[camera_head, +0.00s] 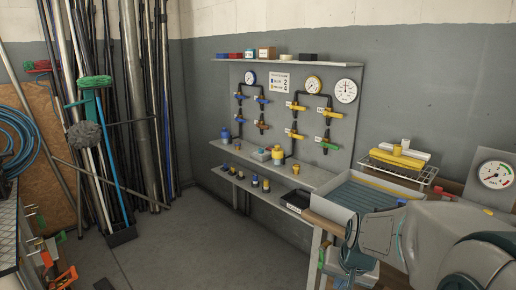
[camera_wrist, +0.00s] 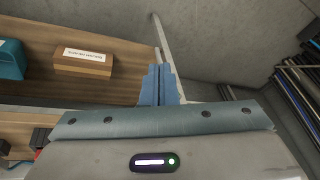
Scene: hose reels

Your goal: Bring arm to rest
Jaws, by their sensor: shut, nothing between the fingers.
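My gripper (camera_wrist: 158,84) shows in the wrist view with its two blue-grey fingers together and nothing between them. The fingertips are in front of a wooden surface (camera_wrist: 112,92) and a pale edge. In the head view my arm is folded in the lower right corner, in front of the right end of the workbench. The fingertips cannot be made out clearly in the head view.
A grey tray (camera_head: 370,193), a wire rack (camera_head: 398,170) and a round gauge (camera_head: 494,174) are close to my arm. The wrist view shows a labelled wooden block (camera_wrist: 84,62) and a teal object (camera_wrist: 10,60). The floor (camera_head: 185,250) at left centre is clear.

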